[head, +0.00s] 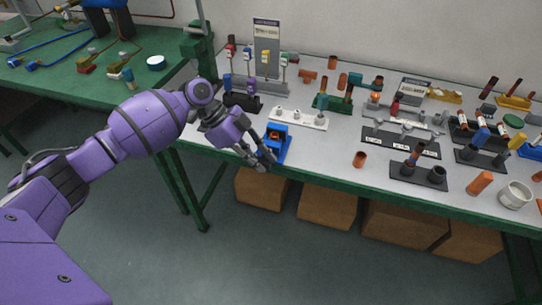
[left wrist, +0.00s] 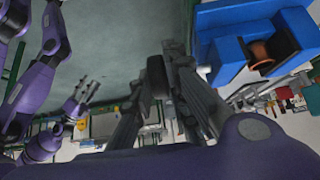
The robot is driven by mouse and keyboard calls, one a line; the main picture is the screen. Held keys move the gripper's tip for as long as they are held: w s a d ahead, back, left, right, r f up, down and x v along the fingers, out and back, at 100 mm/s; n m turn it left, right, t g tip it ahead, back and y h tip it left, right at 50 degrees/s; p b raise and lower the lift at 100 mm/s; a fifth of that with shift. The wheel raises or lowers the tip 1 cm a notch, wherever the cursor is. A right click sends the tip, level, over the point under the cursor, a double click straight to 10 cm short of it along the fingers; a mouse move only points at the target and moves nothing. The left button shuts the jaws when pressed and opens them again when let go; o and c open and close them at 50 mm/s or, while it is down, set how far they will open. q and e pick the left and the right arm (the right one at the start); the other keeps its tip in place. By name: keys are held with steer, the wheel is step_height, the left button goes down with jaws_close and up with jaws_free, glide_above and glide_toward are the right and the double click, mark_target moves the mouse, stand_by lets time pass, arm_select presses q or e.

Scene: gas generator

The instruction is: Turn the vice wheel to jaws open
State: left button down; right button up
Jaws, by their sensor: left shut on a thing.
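The blue vice (head: 281,150) stands at the front edge of the grey table. In the left wrist view it fills the upper right (left wrist: 218,35), with a short copper-coloured tube (left wrist: 260,52) between its jaws. My left gripper (head: 262,158) is at the front of the vice. In the left wrist view its fingers (left wrist: 165,95) are shut on the dark vice wheel (left wrist: 157,76), whose edge shows between them. In the head view the fingers largely hide the wheel. My right gripper (left wrist: 82,98) shows only in the left wrist view, small, fingers apart, empty and away from the vice.
A white holder (head: 298,119) stands just behind the vice, and a black rack (head: 243,102) is to its left. A loose copper tube (head: 359,159) stands to the right. Cardboard boxes (head: 328,205) sit under the table. The floor in front is clear.

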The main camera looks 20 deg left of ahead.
arm_select(q)
steer(key=shift+s+f+h+b, duration=0.15)
steer(key=shift+f+h+b, duration=0.25)
steer(key=shift+h+b, duration=0.2)
steer(key=shift+r+h+b, duration=0.1)
steer(key=shift+h+b, duration=0.3)
steer(key=shift+a, duration=0.1)
steer(key=shift+r, duration=0.15)
steer(key=c, duration=1.8)
jaws_free()
steer(key=shift+o, duration=0.3)
